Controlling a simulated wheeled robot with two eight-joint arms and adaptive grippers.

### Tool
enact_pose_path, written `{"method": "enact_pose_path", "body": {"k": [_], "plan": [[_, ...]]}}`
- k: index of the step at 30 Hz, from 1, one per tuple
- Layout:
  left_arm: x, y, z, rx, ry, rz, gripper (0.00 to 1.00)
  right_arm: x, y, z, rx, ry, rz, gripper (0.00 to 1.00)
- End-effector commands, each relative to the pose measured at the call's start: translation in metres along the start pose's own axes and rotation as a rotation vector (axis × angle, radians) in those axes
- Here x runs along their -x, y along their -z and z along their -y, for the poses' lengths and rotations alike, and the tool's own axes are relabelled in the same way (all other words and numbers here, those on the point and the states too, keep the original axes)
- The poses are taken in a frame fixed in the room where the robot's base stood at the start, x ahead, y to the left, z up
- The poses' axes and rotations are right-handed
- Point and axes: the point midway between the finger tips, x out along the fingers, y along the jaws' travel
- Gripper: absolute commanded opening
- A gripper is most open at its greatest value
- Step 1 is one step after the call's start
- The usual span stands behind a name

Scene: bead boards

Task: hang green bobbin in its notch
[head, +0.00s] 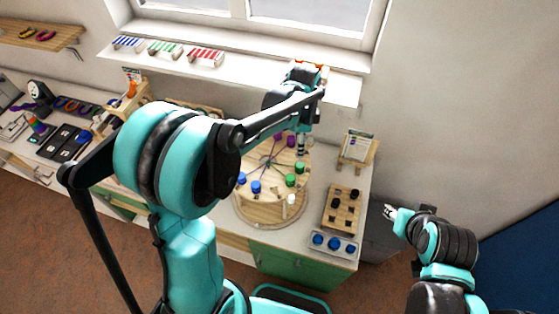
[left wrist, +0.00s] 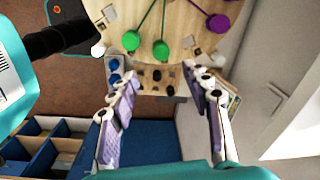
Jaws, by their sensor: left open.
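Two green bobbins (head: 290,180) lie on the round wooden board (head: 270,212), near its right side. In the left wrist view they show at the top, one green bobbin (left wrist: 131,40) left of the other (left wrist: 160,49), each on a green thread. My left gripper (head: 301,148) is above the board's far right part; in its wrist view the two fingers (left wrist: 165,84) are spread with nothing between them. The green bobbins lie beyond the fingertips, apart from them. I cannot tell which notch belongs to green. My right gripper (head: 390,212) is off the table at the right, away from the board.
Blue bobbins (head: 256,187), a white bobbin (head: 291,200) and a purple bobbin (left wrist: 219,23) share the board. To the right are a wooden block with dark pegs (head: 342,207) and a tray of blue pieces (head: 333,243). The window wall (head: 400,100) is behind.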

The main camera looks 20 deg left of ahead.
Motion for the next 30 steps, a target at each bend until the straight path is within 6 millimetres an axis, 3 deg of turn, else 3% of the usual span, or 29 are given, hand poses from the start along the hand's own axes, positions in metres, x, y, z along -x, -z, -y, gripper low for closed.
{"method": "enact_pose_path", "body": {"k": [6, 12, 21, 30], "plan": [[0.054, -0.038, -0.045, 0.364, 0.140, -0.088, 0.49, 0.000, 0.000, 0.000, 0.000, 0.000, 0.000, 0.40], [0.080, -0.073, -0.093, 0.729, 0.259, -0.224, 0.49, 0.000, 0.000, 0.000, 0.000, 0.000, 0.000, 0.40], [0.078, -0.106, -0.145, 1.142, 0.353, -0.437, 0.49, 0.000, 0.000, 0.000, 0.000, 0.000, 0.000, 0.40], [0.075, -0.111, -0.153, 1.228, 0.365, -0.491, 0.49, 0.000, 0.000, 0.000, 0.000, 0.000, 0.000, 0.40]]}}
